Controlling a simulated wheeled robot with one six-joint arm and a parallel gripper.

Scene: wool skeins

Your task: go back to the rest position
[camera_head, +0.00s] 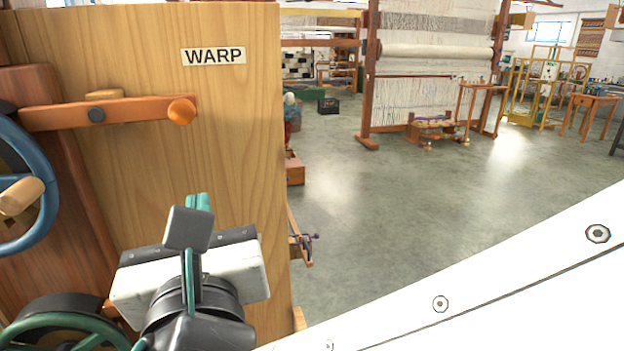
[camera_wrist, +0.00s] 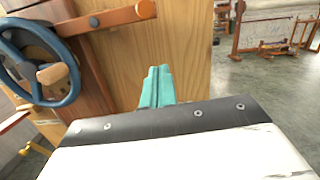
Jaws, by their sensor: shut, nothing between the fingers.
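My gripper (camera_head: 198,202) is in the lower left of the head view, in front of a wooden panel (camera_head: 240,120) with a "WARP" label (camera_head: 213,56). Its teal fingers are together and hold nothing. In the wrist view the fingers (camera_wrist: 158,86) point toward the same wooden panel (camera_wrist: 195,60). An orange wooden lever (camera_head: 140,111) with a round knob lies across the panel, above and to the left of my gripper. I cannot tell how far the fingertips are from the panel.
A blue handwheel (camera_head: 47,215) with a wooden handle is at the left edge. A green wheel (camera_head: 65,322) is below it. Open grey floor (camera_head: 400,210) lies to the right. A large loom (camera_head: 430,75) and a wooden stool (camera_head: 590,105) stand farther back.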

